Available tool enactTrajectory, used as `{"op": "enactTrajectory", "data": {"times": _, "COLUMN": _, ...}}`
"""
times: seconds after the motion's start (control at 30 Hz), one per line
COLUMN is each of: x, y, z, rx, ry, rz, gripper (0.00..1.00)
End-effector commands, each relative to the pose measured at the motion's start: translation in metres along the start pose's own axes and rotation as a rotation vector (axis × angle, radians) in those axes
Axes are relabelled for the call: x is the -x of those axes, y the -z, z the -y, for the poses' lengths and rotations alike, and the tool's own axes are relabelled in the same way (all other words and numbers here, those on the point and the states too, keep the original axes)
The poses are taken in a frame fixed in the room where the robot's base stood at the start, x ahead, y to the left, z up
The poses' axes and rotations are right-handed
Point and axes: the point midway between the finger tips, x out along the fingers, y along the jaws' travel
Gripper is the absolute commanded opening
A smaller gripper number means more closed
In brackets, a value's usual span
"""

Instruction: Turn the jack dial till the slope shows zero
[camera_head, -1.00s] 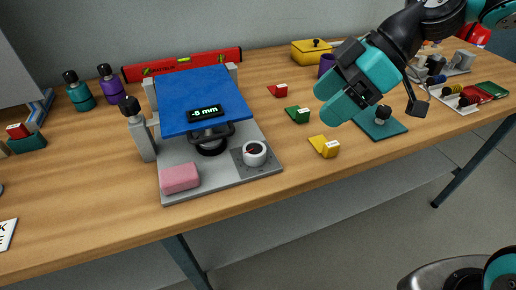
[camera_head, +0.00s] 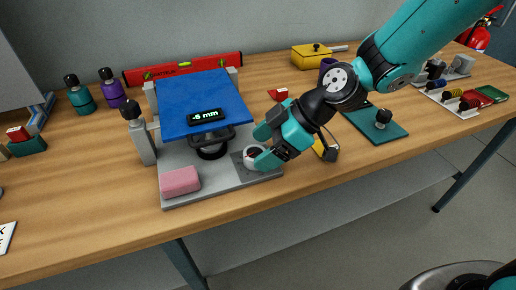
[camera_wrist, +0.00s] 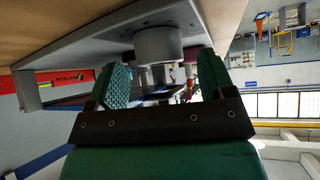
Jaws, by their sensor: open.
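The jack dial (camera_head: 251,160) is a pale round knob on the grey base plate (camera_head: 215,190), partly hidden by my gripper. A display (camera_head: 205,115) on the front of the tilted blue seat board (camera_head: 203,92) seems to read -6 mm. My gripper (camera_head: 262,146) is open, with its teal fingers right at the dial in the head view. In the wrist view the dial (camera_wrist: 160,45) shows as a grey cylinder just beyond the open fingers (camera_wrist: 162,84), lying between their lines. I cannot tell whether they touch it.
A pink block (camera_head: 179,182) sits on the plate's front left, and a grey post (camera_head: 142,140) stands to its rear. A red spirit level (camera_head: 185,67) lies behind. A yellow wedge (camera_head: 326,150) is right of the dial, close under my arm. The table's left front is mostly clear.

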Motion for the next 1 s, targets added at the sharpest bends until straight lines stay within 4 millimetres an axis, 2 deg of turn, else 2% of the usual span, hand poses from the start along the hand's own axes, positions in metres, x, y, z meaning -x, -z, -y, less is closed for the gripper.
{"op": "enactTrajectory", "data": {"times": 0.1, "x": -0.013, "y": 0.0, "z": 0.001, "rx": 0.0, "ry": 0.002, "rz": 0.0, "gripper": 0.76}}
{"op": "enactTrajectory", "data": {"times": 0.2, "x": -0.018, "y": 0.0, "z": 0.0, "rx": 0.0, "ry": 0.001, "rz": 0.0, "gripper": 0.76}}
{"op": "enactTrajectory", "data": {"times": 0.47, "x": -0.019, "y": 0.0, "z": 0.0, "rx": 0.0, "ry": 0.0, "rz": 0.0, "gripper": 0.76}}
{"op": "enactTrajectory", "data": {"times": 0.5, "x": -0.019, "y": 0.0, "z": 0.0, "rx": 0.0, "ry": 0.0, "rz": 0.0, "gripper": 0.73}}
{"op": "enactTrajectory", "data": {"times": 0.7, "x": -0.019, "y": 0.0, "z": 0.0, "rx": 0.0, "ry": 0.0, "rz": 0.0, "gripper": 0.27}}
{"op": "enactTrajectory", "data": {"times": 1.0, "x": -0.019, "y": 0.0, "z": 0.001, "rx": -0.016, "ry": -0.017, "rz": 0.0, "gripper": 0.26}}
